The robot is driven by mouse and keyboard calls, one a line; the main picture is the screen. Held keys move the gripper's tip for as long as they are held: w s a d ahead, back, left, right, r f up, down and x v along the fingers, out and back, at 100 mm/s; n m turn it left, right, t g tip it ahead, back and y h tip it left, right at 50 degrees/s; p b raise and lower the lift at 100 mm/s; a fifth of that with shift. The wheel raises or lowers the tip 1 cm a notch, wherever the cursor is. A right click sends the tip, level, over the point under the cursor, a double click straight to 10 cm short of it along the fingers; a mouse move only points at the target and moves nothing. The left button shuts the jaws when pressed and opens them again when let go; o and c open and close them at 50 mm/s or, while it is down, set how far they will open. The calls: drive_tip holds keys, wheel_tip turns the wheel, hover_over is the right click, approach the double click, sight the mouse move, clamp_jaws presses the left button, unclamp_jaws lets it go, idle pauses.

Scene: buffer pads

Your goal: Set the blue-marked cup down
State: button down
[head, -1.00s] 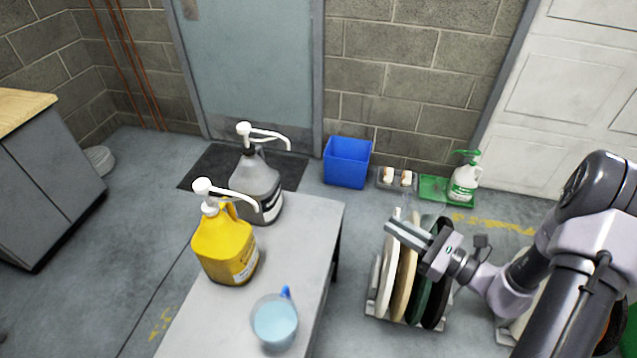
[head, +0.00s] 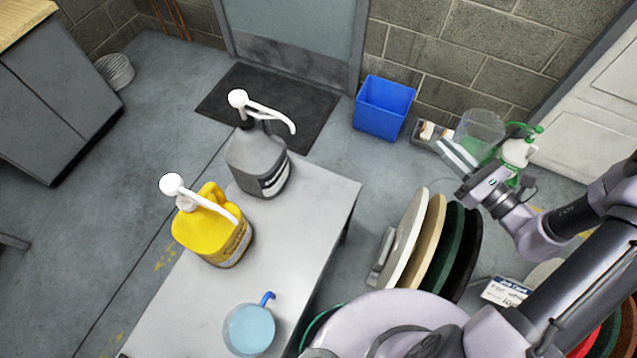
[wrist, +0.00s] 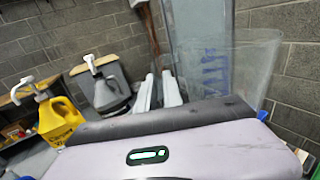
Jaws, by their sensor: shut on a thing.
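My gripper (head: 458,152) is shut on a clear cup (head: 481,128), held in the air beyond the upright discs. In the wrist view, the see-through cup (wrist: 250,62) stands up behind my gripper's fingers (wrist: 158,92), with blue marks on its wall. The exact grip on its wall is hard to make out. Another clear vessel with a blue handle and pale blue contents (head: 250,329) stands on the grey table (head: 312,205).
A yellow pump jug (head: 210,235) and a grey pump jug (head: 256,165) stand on the table, with bare top between and beside them. Upright discs (head: 408,235) stand right of the table. A blue bin (head: 383,107) and green-white spray bottle (head: 517,152) are near the wall.

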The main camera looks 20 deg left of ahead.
drive_tip(key=s+a+f+n+g+y+p, duration=0.1)
drive_tip(key=a+p, duration=0.2)
drive_tip(key=a, duration=0.8)
drive_tip(key=a+f+n+g+p, duration=0.1)
drive_tip(key=a+f+g+p, duration=0.15)
drive_tip(key=a, duration=0.85)
drive_tip(key=s+a+f+n+g+y+p, duration=0.1)
drive_tip(key=s+a+f+p, duration=0.15)
drive_tip(key=s+a, duration=0.4)
drive_tip(key=s+a+f+n+p, duration=0.1)
drive_tip(key=s+a+f+p, duration=0.15)
drive_tip(key=s+a, duration=0.4)
drive_tip(key=f+b, duration=0.2)
drive_tip(key=f, duration=0.4)
drive_tip(key=a+f+b, duration=0.1)
drive_tip(key=f+b, duration=0.1)
drive_tip(key=f, duration=0.4)
drive_tip(key=a+f+b, duration=0.1)
drive_tip(key=f+b, duration=0.2)
drive_tip(key=f, duration=0.3)
drive_tip(key=shift+w+f, duration=0.2)
drive_tip(key=shift+w, duration=0.15)
drive_tip(key=shift+f, duration=0.25)
drive_tip(key=c, duration=1.5)
unclamp_jaws()
